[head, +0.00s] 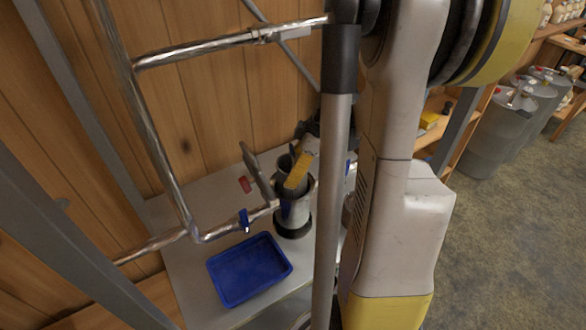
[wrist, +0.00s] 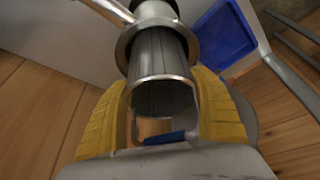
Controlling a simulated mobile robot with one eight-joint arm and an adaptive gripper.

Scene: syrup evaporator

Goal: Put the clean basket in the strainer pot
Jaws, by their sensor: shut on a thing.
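The clean basket is a grey metal cylinder (wrist: 158,58) with an open end facing the wrist camera and a wire handle with a blue grip (wrist: 165,137). My gripper (wrist: 160,85) has its yellow fingers on both sides of the basket and is shut on it. In the head view my gripper (head: 299,170) is above the strainer pot (head: 293,218), with the basket (head: 288,171) in line with the pot's mouth. The pot's flange (wrist: 150,28) rings the basket's far end in the wrist view. How deep the basket reaches is hidden.
A grey lid-like plate (head: 257,172) stands raised beside the pot. A blue tray (head: 250,270) lies on the bench in front. A pipe with a blue-handled valve (head: 244,220) joins the pot on the left. A small red object (head: 245,184) lies behind.

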